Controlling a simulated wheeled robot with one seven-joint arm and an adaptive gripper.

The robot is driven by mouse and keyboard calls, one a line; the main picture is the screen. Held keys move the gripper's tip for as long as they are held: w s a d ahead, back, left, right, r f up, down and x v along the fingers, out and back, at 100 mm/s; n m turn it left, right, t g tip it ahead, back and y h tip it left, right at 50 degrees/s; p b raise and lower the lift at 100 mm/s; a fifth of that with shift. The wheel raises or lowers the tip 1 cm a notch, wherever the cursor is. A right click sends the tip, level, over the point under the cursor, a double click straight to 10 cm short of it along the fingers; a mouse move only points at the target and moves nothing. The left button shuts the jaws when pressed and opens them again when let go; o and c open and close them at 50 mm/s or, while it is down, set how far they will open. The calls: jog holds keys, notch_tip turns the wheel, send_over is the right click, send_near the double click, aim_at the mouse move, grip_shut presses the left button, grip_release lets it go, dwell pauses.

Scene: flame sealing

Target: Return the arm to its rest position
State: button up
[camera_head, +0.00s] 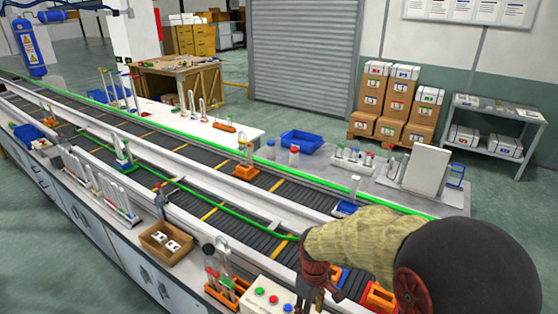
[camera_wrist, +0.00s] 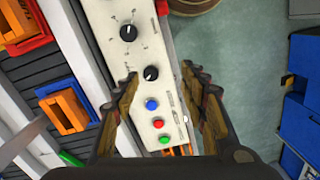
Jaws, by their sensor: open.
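My gripper (camera_head: 316,288) is at the bottom of the head view, at the near side of the conveyor, with my arm reaching in from the right. In the wrist view my gripper (camera_wrist: 160,76) is open, its two brown-edged fingers spread wide with nothing between them. Below the fingers is a pale control box (camera_wrist: 133,62) with two black knobs and blue, red and green buttons. The control box (camera_head: 266,297) also shows beside the gripper in the head view. I cannot tell the exact height of the fingers above it.
The conveyor (camera_head: 205,180) runs diagonally, with orange holders on it; one orange holder (camera_wrist: 66,112) lies left of the box. A wooden tray (camera_head: 167,243) and an orange rack (camera_head: 222,290) stand left of my gripper. Blue bins (camera_wrist: 300,110) are at right in the wrist view.

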jog(key=s+d+r+m+t+b, duration=0.1)
jog(key=s+d+r+m+t, duration=0.2)
jog(key=s+r, duration=0.5)
jog(key=s+d+r+m+t+b, duration=0.1)
jog(key=s+d+r+m+t, duration=0.2)
jog(key=s+r, duration=0.6)
jog(key=d+r+m, duration=0.2)
jog(key=d+r, duration=0.1)
jog(key=r, duration=0.2)
jog(key=shift+d+m, duration=0.25)
jog(key=shift+m, duration=0.05)
jog(key=shift+s, duration=0.1)
dwell(0.7)
